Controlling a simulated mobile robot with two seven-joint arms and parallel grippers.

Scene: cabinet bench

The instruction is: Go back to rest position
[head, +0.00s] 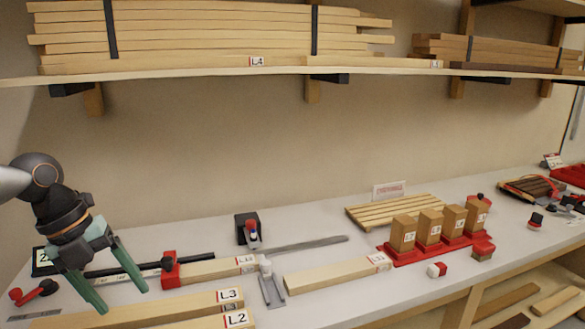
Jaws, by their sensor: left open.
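My left gripper (123,299) comes in from the left edge over the left end of the grey bench (330,258). Its two green fingers point down and are spread apart, with nothing held between them. The fingertips show in front of the long wooden boards marked L3 (190,308) and L2; I cannot tell whether they touch anything. My right gripper is not in view.
A red clamp (171,270) and a wooden bar (335,274) lie close to the right. Upright wooden blocks (430,228) stand in a red base farther right, before a slatted pallet (365,213). A shelf (215,72) of stacked planks hangs above.

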